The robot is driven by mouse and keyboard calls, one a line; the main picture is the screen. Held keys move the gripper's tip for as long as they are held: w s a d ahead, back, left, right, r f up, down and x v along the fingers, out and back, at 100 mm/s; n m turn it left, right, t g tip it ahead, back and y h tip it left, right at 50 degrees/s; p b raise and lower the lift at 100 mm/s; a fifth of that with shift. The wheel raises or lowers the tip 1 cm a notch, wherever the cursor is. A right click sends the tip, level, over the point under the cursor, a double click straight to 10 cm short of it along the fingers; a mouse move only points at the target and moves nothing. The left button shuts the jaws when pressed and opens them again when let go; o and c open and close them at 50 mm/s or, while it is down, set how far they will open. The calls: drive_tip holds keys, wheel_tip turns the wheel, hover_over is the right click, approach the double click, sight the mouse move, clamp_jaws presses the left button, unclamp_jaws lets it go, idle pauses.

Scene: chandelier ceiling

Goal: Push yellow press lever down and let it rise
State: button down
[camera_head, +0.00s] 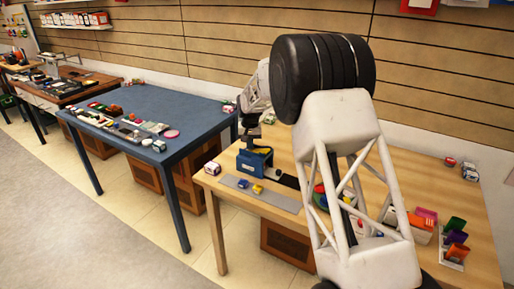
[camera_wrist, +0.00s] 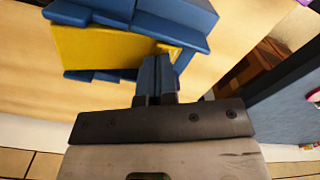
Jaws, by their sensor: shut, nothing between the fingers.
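A blue press (camera_head: 254,162) stands near the left end of the wooden table, and my gripper (camera_head: 252,136) is just above it in the head view. In the wrist view, the blue press (camera_wrist: 160,15) fills the top, with a broad yellow part (camera_wrist: 100,48) between its blue pieces. This yellow part looks like the press lever, though much of it is hidden. My gripper's fingers (camera_wrist: 160,65) are shut and empty, with their tips over the right end of the yellow part. I cannot tell whether they touch it.
A grey strip (camera_head: 262,197) with small blue and yellow pieces lies in front of the press. A blue table (camera_head: 160,105) with several items is further left. My arm hides much of the wooden table.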

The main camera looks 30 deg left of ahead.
wheel_tip(320, 180, up, 8)
drive_tip(key=shift+a+r, duration=0.15)
drive_tip(key=shift+a, duration=0.15)
idle(1.2)
drive_tip(key=shift+d+r, duration=0.1)
idle(0.4)
